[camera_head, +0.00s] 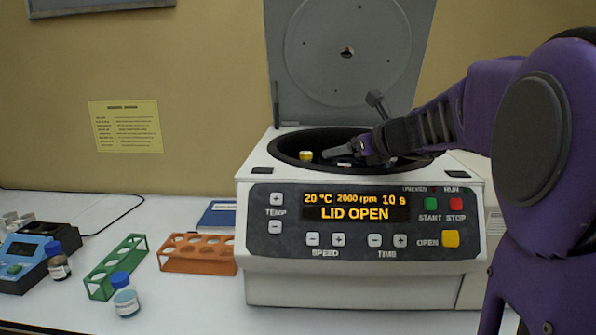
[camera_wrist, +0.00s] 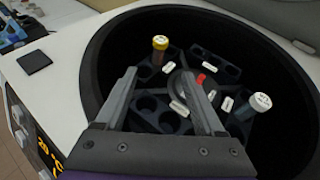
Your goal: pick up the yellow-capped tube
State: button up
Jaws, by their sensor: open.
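The yellow-capped tube (camera_wrist: 160,46) stands in a holder of the centrifuge rotor (camera_wrist: 182,122), at the upper left of the bowl in the wrist view. Its yellow cap (camera_head: 306,155) shows at the left of the bowl in the head view. My gripper (camera_wrist: 161,73) is open, with its two fingers over the rotor. The tube appears near the left fingertip in the wrist view; I cannot tell whether they touch. In the head view my gripper (camera_head: 338,151) is inside the open centrifuge's mouth, to the right of the yellow cap.
The centrifuge (camera_head: 262,245) has its lid (camera_head: 310,85) raised behind my arm. A white-capped tube (camera_wrist: 252,106) stands at the rotor's right. The bowl's rim surrounds my gripper. An orange rack (camera_head: 198,265), a green rack (camera_head: 98,283) and small bottles (camera_head: 126,302) are on the table, left.

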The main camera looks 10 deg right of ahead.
aim_at(309, 160)
jog(key=shift+w+f, duration=0.15)
jog(key=shift+f, duration=0.15)
jog(key=shift+m, duration=0.3)
jog(key=x, duration=1.7)
jog(key=shift+a+r, duration=0.1)
jog(key=shift+a, duration=0.05)
grip_shut()
